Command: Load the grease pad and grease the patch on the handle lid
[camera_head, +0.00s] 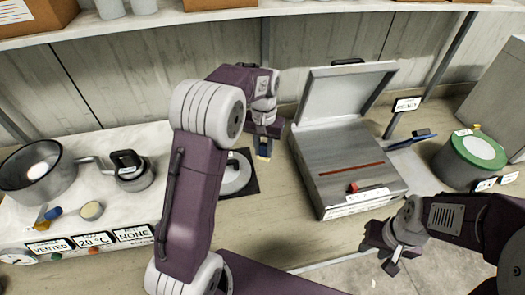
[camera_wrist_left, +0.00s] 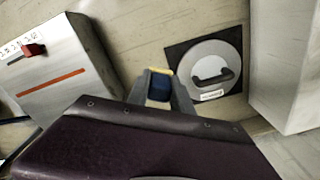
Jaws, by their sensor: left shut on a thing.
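My left gripper (camera_head: 264,138) is shut on a small blue block with a yellow end, which looks like the grease pad (camera_head: 264,149). The pad also shows between the fingers in the left wrist view (camera_wrist_left: 160,87). The handle lid (camera_wrist_left: 211,70) is a pale grey disc with a dark handle and a small white label, lying on a black square mat. In the head view the lid (camera_head: 235,174) is partly hidden by my left arm. The pad is apart from the lid, to its upper right there. My right gripper (camera_head: 382,252) appears open and empty at lower right.
A grey metal box (camera_head: 345,172) with its cover raised and a red slot stands right of the lid. A green-rimmed can (camera_head: 482,150) and a blue-handled tool (camera_head: 412,139) are farther right. A pot (camera_head: 38,172) and a small lidded container (camera_head: 133,172) stand at left.

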